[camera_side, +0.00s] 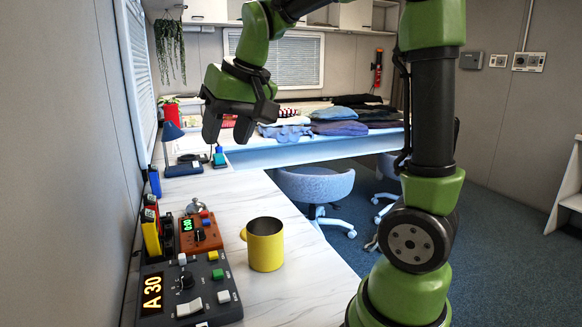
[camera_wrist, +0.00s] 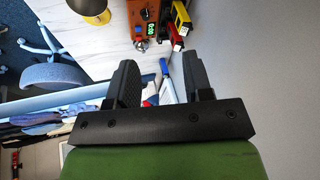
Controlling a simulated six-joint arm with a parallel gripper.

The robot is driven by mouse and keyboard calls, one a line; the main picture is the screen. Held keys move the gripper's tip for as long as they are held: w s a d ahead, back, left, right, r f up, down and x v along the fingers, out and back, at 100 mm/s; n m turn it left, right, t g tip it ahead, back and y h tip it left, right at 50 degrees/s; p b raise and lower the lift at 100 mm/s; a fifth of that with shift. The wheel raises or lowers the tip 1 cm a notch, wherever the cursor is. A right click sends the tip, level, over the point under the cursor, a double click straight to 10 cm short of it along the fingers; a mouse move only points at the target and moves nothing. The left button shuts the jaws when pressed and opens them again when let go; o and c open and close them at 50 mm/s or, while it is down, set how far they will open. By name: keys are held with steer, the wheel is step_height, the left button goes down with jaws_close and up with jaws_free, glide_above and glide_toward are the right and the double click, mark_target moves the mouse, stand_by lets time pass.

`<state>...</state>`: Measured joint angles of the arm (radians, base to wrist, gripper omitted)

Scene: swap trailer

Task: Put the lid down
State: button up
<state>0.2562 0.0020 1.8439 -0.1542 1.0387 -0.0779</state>
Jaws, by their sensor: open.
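I cannot make out a lid for certain in either view. A small silvery rounded thing (camera_side: 193,206) sits behind the orange box and also shows in the wrist view (camera_wrist: 140,45); I cannot tell what it is. A yellow mug (camera_side: 265,248) stands upright on the white counter with its top uncovered; it also shows at the top edge of the wrist view (camera_wrist: 92,8). My gripper (camera_side: 228,124) is raised above the far part of the counter, well apart from the mug. In the wrist view its fingers (camera_wrist: 160,72) are spread with nothing between them.
The orange box (camera_side: 199,233) with a green display and a dark control panel (camera_side: 190,290) stand left of the mug. A blue desk lamp (camera_side: 172,135) stands farther back. Folded clothes (camera_side: 340,128) lie on the far surface. White counter (camera_side: 240,198) is clear behind the mug.

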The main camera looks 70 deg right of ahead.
steer(key=s+a+n+t+y, duration=0.1)
steer(key=s+a, duration=0.3)
steer(key=s, duration=0.3)
steer(key=s+a+f+t+y, duration=0.1)
steer(key=s+a, duration=0.3)
steer(key=s, duration=0.3)
steer(key=shift+s+a+f+n, duration=0.2)
steer(key=shift+a+n, duration=0.15)
steer(key=shift+n, duration=0.05)
